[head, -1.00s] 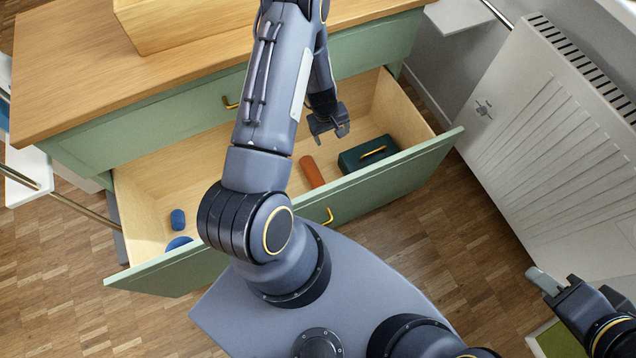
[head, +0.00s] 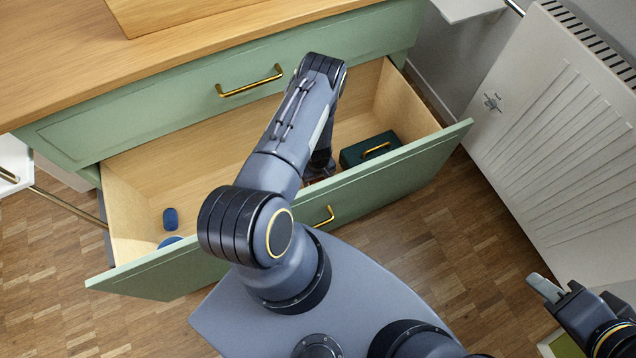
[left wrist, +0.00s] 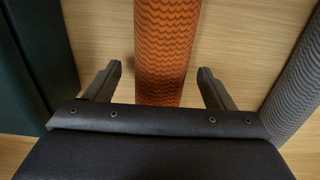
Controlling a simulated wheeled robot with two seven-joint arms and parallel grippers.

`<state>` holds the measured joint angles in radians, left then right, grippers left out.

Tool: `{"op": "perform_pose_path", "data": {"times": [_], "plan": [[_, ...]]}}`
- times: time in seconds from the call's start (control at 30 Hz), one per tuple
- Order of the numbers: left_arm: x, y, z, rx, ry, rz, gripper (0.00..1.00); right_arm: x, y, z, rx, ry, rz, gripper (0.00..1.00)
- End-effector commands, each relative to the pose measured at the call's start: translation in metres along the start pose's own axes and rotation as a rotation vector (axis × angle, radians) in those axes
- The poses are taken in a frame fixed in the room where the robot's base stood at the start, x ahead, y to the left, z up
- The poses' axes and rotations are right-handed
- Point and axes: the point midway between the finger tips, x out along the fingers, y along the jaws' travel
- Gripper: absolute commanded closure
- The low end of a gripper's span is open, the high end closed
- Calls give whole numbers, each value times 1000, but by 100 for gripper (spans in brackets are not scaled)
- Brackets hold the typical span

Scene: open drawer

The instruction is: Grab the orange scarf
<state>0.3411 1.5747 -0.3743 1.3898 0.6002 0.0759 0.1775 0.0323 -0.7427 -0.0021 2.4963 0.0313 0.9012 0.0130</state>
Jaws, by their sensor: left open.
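The orange scarf (left wrist: 165,50) is a rolled, wavy-patterned cylinder lying on the drawer floor. In the left wrist view it runs between the two fingers of my left gripper (left wrist: 158,85), which is open, with a finger on each side and a gap to each. In the head view my left arm hides nearly all of the scarf, and the left gripper is down inside the open drawer (head: 220,150). My right gripper (head: 548,290) is at the lower right of the head view, outside the drawer and away from the scarf. I cannot tell how far apart its fingers are.
A dark green box (head: 352,156) with a gold handle lies right of the scarf in the drawer. A grey ribbed thing (left wrist: 296,90) lies on the scarf's other side in the wrist view. Blue items (head: 170,218) are at the drawer's left. The green drawer front (head: 400,172) stands close to my arm.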

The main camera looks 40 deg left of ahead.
Motion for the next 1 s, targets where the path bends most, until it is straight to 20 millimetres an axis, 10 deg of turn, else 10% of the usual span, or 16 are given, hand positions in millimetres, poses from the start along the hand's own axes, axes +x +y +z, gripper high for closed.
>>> {"op": "perform_pose_path", "data": {"times": [0.3, 0.7, 1.0], "plan": [[6, 0, 0, -1, 0, 0, 24, 1, 1, 1, 0, 0, 0, 68], [5, 0, 0, -1, 0, 0, 75, 1, 1, 1, 0, 0, 0, 68], [-4, 1, -1, 0, 1, 1, 76, -2, -1, -1, 0, 0, 0, 68]]}}
